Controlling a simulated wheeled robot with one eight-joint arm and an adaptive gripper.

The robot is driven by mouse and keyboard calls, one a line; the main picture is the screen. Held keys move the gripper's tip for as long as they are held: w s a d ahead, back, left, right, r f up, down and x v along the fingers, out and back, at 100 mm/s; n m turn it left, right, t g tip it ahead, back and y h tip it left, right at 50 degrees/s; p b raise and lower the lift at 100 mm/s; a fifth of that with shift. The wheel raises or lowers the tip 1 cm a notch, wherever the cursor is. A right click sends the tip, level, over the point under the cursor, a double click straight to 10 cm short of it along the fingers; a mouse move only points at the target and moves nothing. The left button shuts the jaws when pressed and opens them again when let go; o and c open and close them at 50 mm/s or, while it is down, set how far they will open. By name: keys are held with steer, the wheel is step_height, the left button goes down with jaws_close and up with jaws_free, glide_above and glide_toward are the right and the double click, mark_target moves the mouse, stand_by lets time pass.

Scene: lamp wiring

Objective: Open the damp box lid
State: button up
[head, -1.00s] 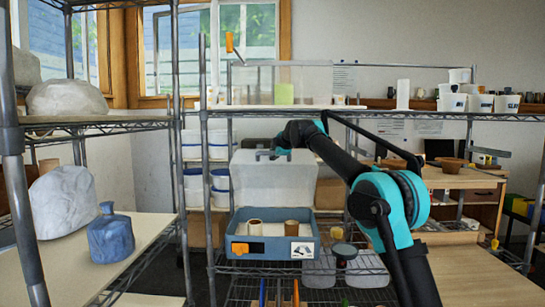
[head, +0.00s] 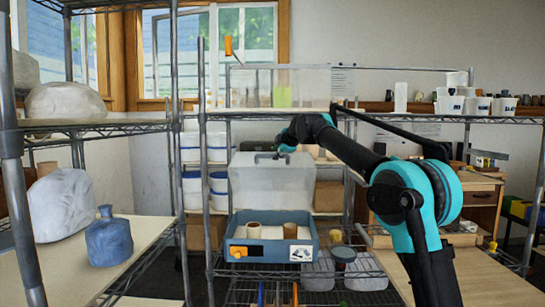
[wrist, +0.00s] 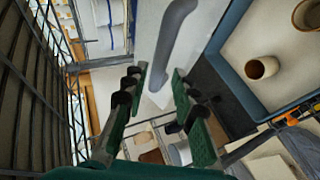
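The damp box (head: 270,251) is a blue open-topped tray on a wire shelf. Its pale translucent lid (head: 270,190) stands raised at the tray's back edge, so the inside shows. A grey bar handle (head: 270,155) is at the lid's top; in the wrist view the handle (wrist: 170,40) runs ahead of the gap between my fingers. My gripper (wrist: 160,88) is open, with green pads spread apart and nothing between them that I can see clearly. In the head view it is small and dark beside the handle; contact cannot be told.
Small cups (head: 290,231) stand in the tray. A shelf post (head: 204,150) rises left of the box. An upper shelf with a clear bin (head: 290,86) is above. A blue bottle (head: 110,238) and pale stones are at left. The wooden top at right looks clear.

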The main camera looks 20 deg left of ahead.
steer(key=v, duration=0.6)
